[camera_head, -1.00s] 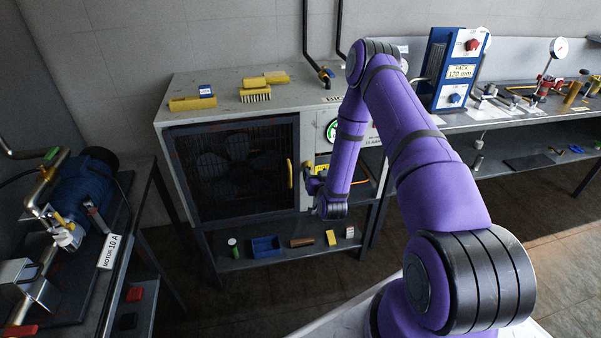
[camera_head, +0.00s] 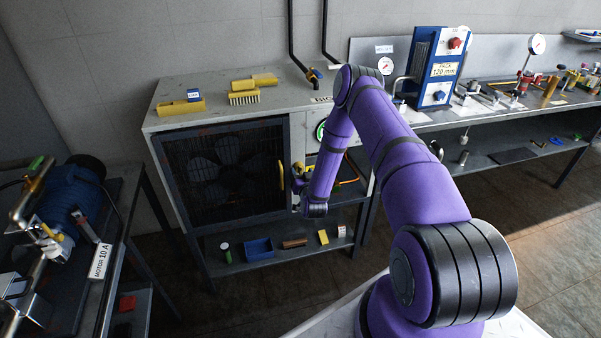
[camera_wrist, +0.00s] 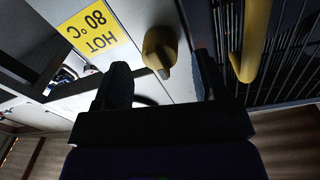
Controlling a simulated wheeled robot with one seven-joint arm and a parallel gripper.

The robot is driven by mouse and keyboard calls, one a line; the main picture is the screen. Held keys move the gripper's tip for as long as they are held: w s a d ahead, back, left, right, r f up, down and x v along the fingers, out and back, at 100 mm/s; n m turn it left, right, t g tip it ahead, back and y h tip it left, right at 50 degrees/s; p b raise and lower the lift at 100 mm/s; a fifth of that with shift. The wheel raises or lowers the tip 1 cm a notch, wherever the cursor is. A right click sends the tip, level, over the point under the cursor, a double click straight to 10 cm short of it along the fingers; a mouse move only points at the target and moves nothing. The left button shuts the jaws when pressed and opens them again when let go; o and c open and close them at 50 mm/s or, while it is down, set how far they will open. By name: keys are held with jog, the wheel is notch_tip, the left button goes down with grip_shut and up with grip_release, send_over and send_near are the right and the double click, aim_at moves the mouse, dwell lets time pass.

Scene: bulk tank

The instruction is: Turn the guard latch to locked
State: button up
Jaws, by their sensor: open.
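The guard latch (camera_wrist: 160,46) is a yellow knob with a short projecting lever on the pale panel beside the guard in the wrist view. The guard (camera_head: 222,170) is a dark mesh door over a fan. Its yellow handle (camera_head: 282,176) also shows at the upper right of the wrist view (camera_wrist: 254,40). My gripper (camera_wrist: 163,78) is open, with its dark fingers on either side of the latch and nothing held. I cannot tell whether the fingers touch it. In the head view my wrist mostly hides the gripper and latch.
A yellow "HOT 80 °C" label (camera_wrist: 90,30) is left of the latch in the wrist view. Brushes and yellow blocks (camera_head: 244,98) lie on the cabinet top. A lower shelf holds a blue bin (camera_head: 259,248) and small items. A motor bench (camera_head: 75,215) stands at left.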

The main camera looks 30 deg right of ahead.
jog(key=shift+x, duration=0.85)
jog(key=c, duration=0.9)
